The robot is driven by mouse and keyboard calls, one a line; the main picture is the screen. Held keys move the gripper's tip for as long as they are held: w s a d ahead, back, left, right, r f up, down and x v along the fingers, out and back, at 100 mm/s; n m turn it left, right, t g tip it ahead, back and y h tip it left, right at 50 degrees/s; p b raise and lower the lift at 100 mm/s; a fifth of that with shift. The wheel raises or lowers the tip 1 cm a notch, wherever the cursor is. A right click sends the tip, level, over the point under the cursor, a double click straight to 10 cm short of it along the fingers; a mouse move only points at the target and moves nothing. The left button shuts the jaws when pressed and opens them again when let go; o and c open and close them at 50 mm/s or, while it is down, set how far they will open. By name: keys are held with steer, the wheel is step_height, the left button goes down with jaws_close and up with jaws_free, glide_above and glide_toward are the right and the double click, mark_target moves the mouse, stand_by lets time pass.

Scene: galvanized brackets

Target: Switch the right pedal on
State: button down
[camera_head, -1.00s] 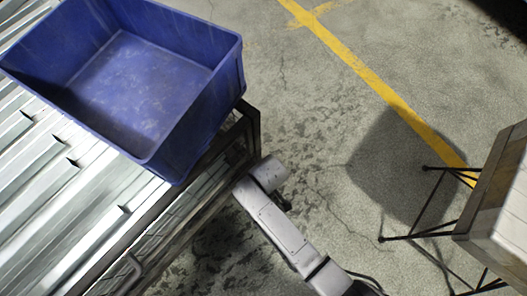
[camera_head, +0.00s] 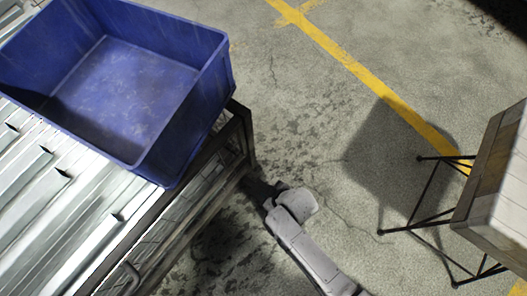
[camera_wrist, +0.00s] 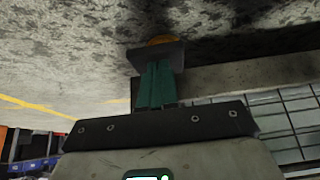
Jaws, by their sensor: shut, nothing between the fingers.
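My gripper (camera_wrist: 155,82) shows in the wrist view as green fingers pressed together, with nothing between them. Just beyond its fingertips is a dark grey block (camera_wrist: 142,54) with an orange part (camera_wrist: 162,40) showing past its edge, against the stained floor. This may be a pedal, but I cannot tell whether it is the right one or whether the fingers touch it. No second pedal can be made out. In the head view my arm reaches down beside the bench corner, and its fingers cannot be made out there.
A blue crate (camera_head: 205,92) stands on a bench of ribbed metal (camera_head: 40,215) at the left, with a dark frame edge (camera_head: 243,125). A table (camera_head: 490,190) on thin black legs stands at the right. Concrete floor with a yellow line (camera_head: 350,65) lies between.

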steer(key=shift+s+d+f+t+y+b, duration=0.15)
steer(key=shift+f+t+y+b, duration=0.2)
steer(key=shift+f+b, duration=0.45)
steer(key=shift+s+d+f+t+y+b, duration=0.1)
steer(key=shift+f+t+y+b, duration=0.2)
steer(key=shift+f+b, duration=0.45)
steer(key=shift+s+d+f+t+y+b, duration=0.15)
steer(key=shift+f+t+y+b, duration=0.25)
steer(key=shift+f, duration=0.75)
